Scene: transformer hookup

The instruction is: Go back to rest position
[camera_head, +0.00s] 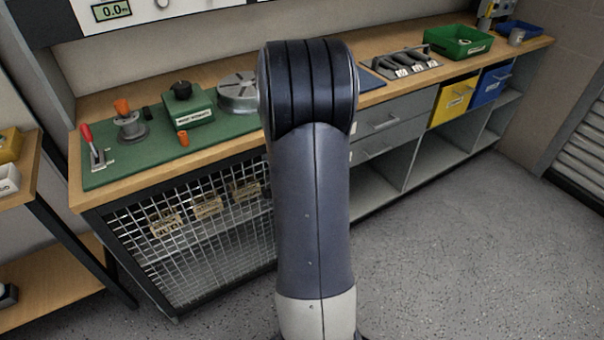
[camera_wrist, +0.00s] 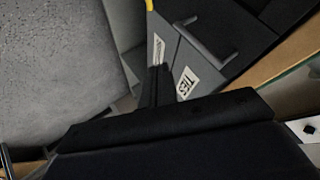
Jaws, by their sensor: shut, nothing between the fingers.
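My arm stands upright in the middle of the head view, its dark blue links in front of the workbench (camera_head: 190,175). My gripper is hidden behind it there. In the wrist view my gripper (camera_wrist: 157,85) shows as dark fingers shut together, with nothing held. Behind it are grey drawer fronts, one with a "TIES" label (camera_wrist: 187,83), and the grey floor (camera_wrist: 60,60).
A green mat (camera_head: 130,165) holds a red-handled lever (camera_head: 92,146), a green box (camera_head: 188,105) and a round metal plate (camera_head: 237,92). A green bin (camera_head: 458,42) stands at the right. The floor (camera_head: 460,240) at right is clear.

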